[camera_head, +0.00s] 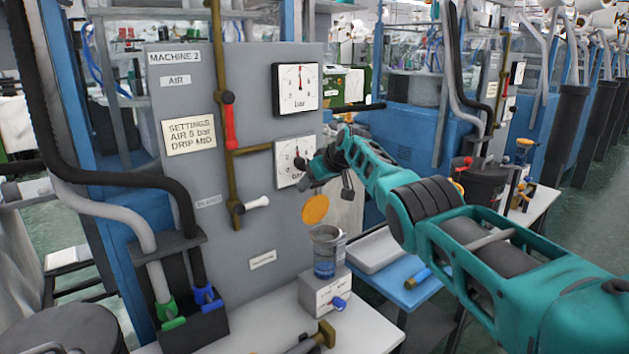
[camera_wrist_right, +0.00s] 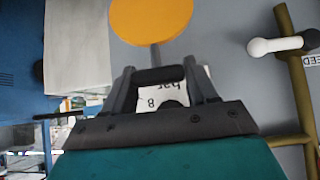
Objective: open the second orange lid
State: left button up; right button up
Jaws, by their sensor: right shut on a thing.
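An orange round lid (camera_head: 315,209) shows its flat face, tilted up, above and left of a clear cup (camera_head: 325,236) with blue liquid. The lid also shows in the right wrist view (camera_wrist_right: 150,18), with a grey stem running from it toward my gripper. My right gripper (camera_head: 322,168) is just above the lid, before the lower gauge. In the wrist view its fingers (camera_wrist_right: 160,75) are shut on a dark bar (camera_wrist_right: 158,74) at the stem's near end. The bar's join with the stem is unclear. Another orange lid-like piece (camera_head: 524,142) shows farther right. My left gripper is not in view.
The grey panel of machine 2 (camera_head: 255,110) stands close behind, with a red-handled valve (camera_head: 229,125) and a white-handled valve (camera_head: 256,203) on brass pipes. The cup stands on a pale box (camera_head: 322,295). A blue table and white tray (camera_head: 375,250) lie to its right.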

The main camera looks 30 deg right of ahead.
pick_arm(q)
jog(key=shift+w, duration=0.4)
pick_arm(e)
jog(key=shift+w+a+f, duration=0.2)
jog(key=shift+w+f, duration=0.15)
jog(key=shift+f, duration=0.1)
jog(key=o, duration=1.2)
jog(key=shift+w, duration=0.15)
jog(key=shift+o, duration=1.1)
jog(key=shift+w, duration=0.1)
jog(key=shift+d, duration=0.1)
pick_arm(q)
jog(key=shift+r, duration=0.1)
pick_arm(e)
jog(key=shift+r, duration=0.25)
